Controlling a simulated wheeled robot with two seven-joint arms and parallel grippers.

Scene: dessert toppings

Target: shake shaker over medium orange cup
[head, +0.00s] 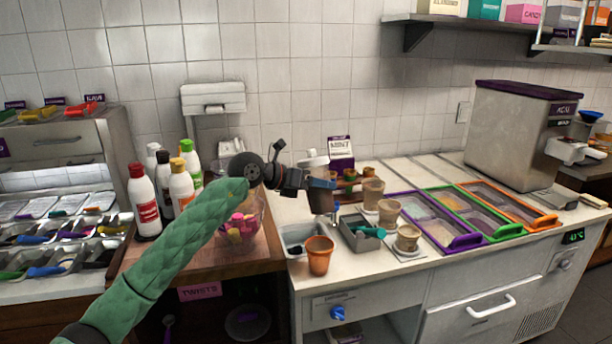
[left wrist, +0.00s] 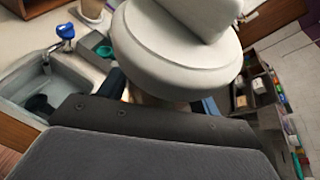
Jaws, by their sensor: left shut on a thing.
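My left gripper (head: 322,184) is shut on a shaker (head: 320,201) with a brownish body, held in the air above the counter. A white rounded part (head: 313,160) shows above the jaws, and the shaker looks roughly upright. In the left wrist view the shaker's white round end (left wrist: 180,50) fills the top middle, between the dark fingers. The orange cup (head: 320,256) stands upright near the counter's front edge, below the shaker and apart from it. The cup does not show in the left wrist view. My right gripper is not in view.
A small sink (head: 296,238) with a blue-handled tap lies behind the cup. A grey tray (head: 360,235) with a teal scoop and several brown cups (head: 388,212) stand to the right. Sauce bottles (head: 143,200) and a clear jar (head: 238,236) of pink pieces stand left.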

